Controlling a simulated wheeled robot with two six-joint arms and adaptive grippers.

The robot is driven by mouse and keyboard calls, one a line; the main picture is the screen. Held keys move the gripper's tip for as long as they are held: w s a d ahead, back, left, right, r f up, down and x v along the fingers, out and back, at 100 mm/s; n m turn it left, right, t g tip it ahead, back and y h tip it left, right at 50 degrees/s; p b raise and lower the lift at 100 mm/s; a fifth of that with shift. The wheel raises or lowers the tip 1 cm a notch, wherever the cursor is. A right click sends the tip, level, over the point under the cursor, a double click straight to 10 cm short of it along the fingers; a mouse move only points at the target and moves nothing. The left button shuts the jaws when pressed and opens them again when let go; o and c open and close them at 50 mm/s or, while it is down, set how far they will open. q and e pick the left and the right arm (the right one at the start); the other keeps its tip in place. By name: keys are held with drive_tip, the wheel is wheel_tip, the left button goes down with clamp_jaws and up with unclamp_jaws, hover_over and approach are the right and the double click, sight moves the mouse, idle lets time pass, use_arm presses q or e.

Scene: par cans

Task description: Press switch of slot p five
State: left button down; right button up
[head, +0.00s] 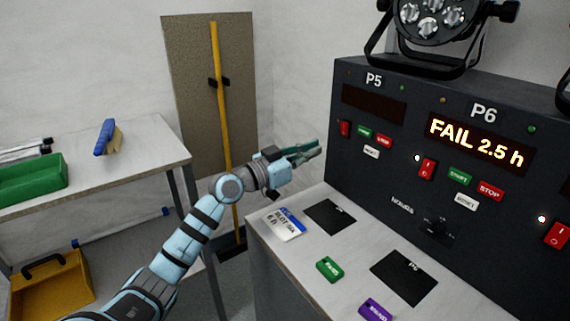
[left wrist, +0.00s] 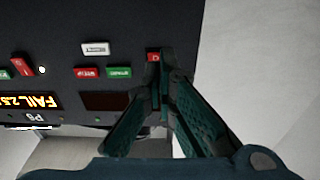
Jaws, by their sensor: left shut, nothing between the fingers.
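The slot P5 panel (head: 374,79) is at the left end of the dark console, with a dark display (head: 373,104). Its red rocker switch (head: 345,128) is at the panel's left edge. My left gripper (head: 318,148) is shut and empty, to the left of the console front and pointing at it. In the left wrist view, which is upside down, the shut fingertips (left wrist: 163,68) lie right by the red switch (left wrist: 153,56) and partly cover it. I cannot tell whether they touch. The right gripper is not in view.
P5's start (head: 364,133), stop (head: 384,141) and reset (head: 371,152) buttons sit beside the switch. P6's display (head: 478,143) reads FAIL 2.5 h. A par can (head: 432,22) stands on top. A label card (head: 284,224) and tags (head: 329,268) lie on the bench.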

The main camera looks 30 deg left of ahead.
use_arm(q)
drive_tip(key=v, duration=0.6)
drive_tip(key=shift+s+a+f, duration=0.15)
drive_tip(key=shift+a+f, duration=0.1)
drive_tip(key=shift+f, duration=0.1)
